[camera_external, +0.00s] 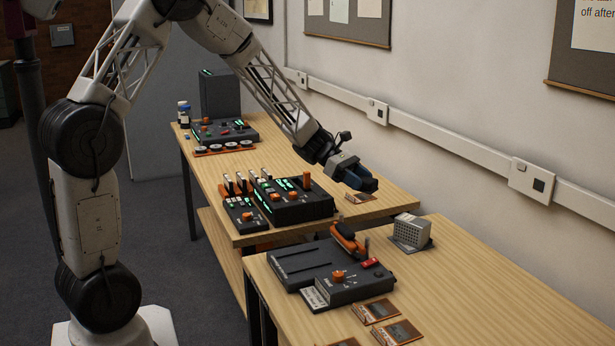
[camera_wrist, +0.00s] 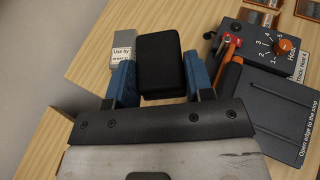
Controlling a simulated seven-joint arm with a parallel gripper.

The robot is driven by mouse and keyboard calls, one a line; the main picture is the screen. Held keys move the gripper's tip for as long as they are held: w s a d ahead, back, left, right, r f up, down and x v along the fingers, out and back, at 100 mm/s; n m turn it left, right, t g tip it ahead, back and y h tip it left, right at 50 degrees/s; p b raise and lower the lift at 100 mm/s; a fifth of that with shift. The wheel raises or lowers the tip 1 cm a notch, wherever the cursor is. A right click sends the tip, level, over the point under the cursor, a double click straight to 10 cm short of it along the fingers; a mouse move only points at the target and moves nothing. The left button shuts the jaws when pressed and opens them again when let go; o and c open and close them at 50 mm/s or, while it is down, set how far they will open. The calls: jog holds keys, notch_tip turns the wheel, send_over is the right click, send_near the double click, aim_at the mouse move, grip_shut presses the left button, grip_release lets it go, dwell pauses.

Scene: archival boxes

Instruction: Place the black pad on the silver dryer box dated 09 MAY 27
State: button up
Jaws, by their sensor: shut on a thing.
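My gripper (camera_external: 365,184) is shut on the black pad (camera_wrist: 160,58), which sits between its blue fingers in the wrist view (camera_wrist: 160,76). The pad is hard to make out in the external view. A silver box (camera_external: 409,229) with a perforated side stands near the back edge of the near table. In the wrist view a silver-grey box (camera_wrist: 123,46) shows just left of the pad, with a white label reading "Use by"; its date line is too small to read. My gripper is held above the tables, up and left of the silver box in the external view.
A dark heat device (camera_external: 335,272) with an orange lever (camera_external: 347,238) stands left of the silver box. Several flat brown packets (camera_external: 398,332) lie at the front. The far table holds dark control units (camera_external: 290,199) and a brown packet (camera_external: 359,197). The near table's right side is bare.

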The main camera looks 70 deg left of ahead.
jog(key=shift+m+g+h, duration=0.5)
jog(key=shift+m+g, duration=0.1)
jog(key=shift+g, duration=0.1)
jog(key=d, duration=0.3)
jog(key=s+d, duration=0.1)
jog(key=d, duration=0.2)
jog(key=shift+s+d, duration=0.15)
jog(key=shift+f, duration=2.5)
send_over(408, 217)
jog(key=shift+s+f, duration=0.1)
jog(key=shift+f, duration=0.6)
jog(key=shift+f, duration=0.1)
jog(key=shift+f, duration=1.65)
jog(key=shift+f, duration=0.15)
